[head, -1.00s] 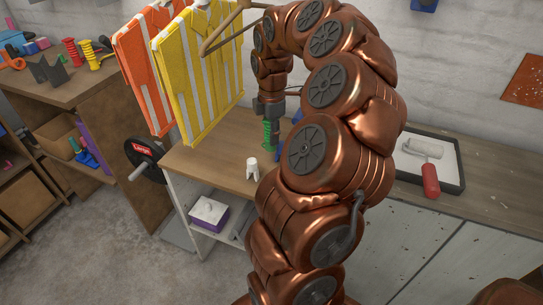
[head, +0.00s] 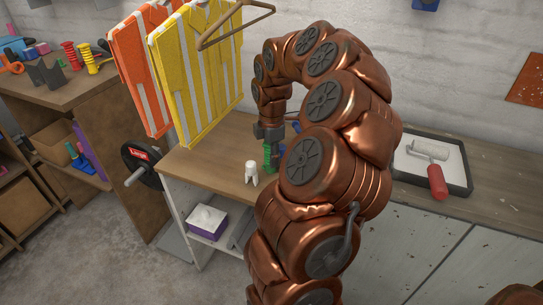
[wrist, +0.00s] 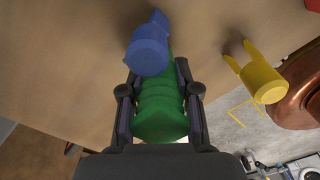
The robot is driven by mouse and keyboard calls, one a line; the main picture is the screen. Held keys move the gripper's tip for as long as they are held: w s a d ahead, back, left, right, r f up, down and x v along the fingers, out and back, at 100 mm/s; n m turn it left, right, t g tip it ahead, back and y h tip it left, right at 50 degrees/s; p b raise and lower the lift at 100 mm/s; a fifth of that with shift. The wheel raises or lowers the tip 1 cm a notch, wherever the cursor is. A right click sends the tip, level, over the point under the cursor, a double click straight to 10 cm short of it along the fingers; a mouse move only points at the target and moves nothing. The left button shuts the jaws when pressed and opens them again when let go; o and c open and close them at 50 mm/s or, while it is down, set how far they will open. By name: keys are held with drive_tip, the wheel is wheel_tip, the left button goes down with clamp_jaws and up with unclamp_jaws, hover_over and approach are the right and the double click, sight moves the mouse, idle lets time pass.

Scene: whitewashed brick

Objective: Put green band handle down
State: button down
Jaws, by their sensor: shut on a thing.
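The green band handle (head: 267,155) is ribbed and upright in the head view, over the wooden bench top left of my arm. My gripper (head: 268,132) is shut on it from above. In the wrist view the green handle (wrist: 160,108) sits between the two dark fingers of my gripper (wrist: 156,85). Its lower end is at or just above the bench top; I cannot tell whether it touches. A blue piece (wrist: 150,50) stands close beside it and overlaps its far end in the wrist view.
A yellow two-legged piece (wrist: 262,80) stands to the right in the wrist view. Yellow and orange vests (head: 200,75) hang at the left. A paint tray (head: 405,172) with a roller lies right of my arm.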

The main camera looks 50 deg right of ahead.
drive_tip(key=c, duration=0.8)
unclamp_jaws()
drive_tip(key=shift+f, duration=0.1)
drive_tip(key=shift+c, duration=0.2)
